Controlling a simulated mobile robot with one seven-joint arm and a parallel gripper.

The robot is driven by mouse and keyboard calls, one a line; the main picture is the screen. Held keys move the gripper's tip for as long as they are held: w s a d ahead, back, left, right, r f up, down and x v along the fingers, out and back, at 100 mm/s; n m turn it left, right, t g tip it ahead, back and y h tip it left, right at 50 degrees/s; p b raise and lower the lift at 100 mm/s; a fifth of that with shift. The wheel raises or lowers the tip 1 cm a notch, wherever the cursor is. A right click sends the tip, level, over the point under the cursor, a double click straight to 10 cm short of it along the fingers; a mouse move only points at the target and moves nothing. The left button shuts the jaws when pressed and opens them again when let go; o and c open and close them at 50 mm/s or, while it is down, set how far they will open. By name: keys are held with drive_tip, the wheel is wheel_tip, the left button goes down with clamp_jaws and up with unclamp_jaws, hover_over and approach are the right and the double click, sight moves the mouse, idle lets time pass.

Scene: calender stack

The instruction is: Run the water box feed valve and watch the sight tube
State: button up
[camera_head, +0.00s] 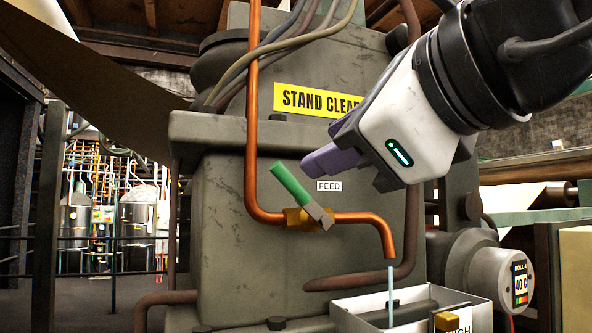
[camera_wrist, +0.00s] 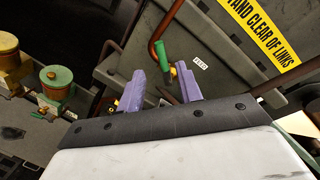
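The feed valve has a green lever handle (camera_head: 290,185) on a brass body (camera_head: 304,219) in a copper pipe (camera_head: 355,218). The lever tilts up and left from the body. My gripper (camera_head: 325,161) is right of and above the handle in the head view, apart from it. The wrist view shows my purple fingers (camera_wrist: 160,82) spread and empty, with the green handle (camera_wrist: 162,54) beyond them. A thin pale vertical line (camera_head: 390,290) hangs below the pipe outlet; I cannot tell whether it is water. The water box (camera_head: 465,294) is below. No sight tube is clearly identifiable.
A FEED label (camera_head: 329,185) is beside the handle. A yellow STAND CLEAR sign (camera_head: 310,101) is above, partly covered by my arm. A roll gauge (camera_head: 518,283) is at right. Railings (camera_head: 110,239) are at left.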

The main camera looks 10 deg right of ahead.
drive_tip(key=shift+v, duration=1.2)
drive_tip(key=shift+o, duration=0.3)
drive_tip(key=shift+a, duration=0.1)
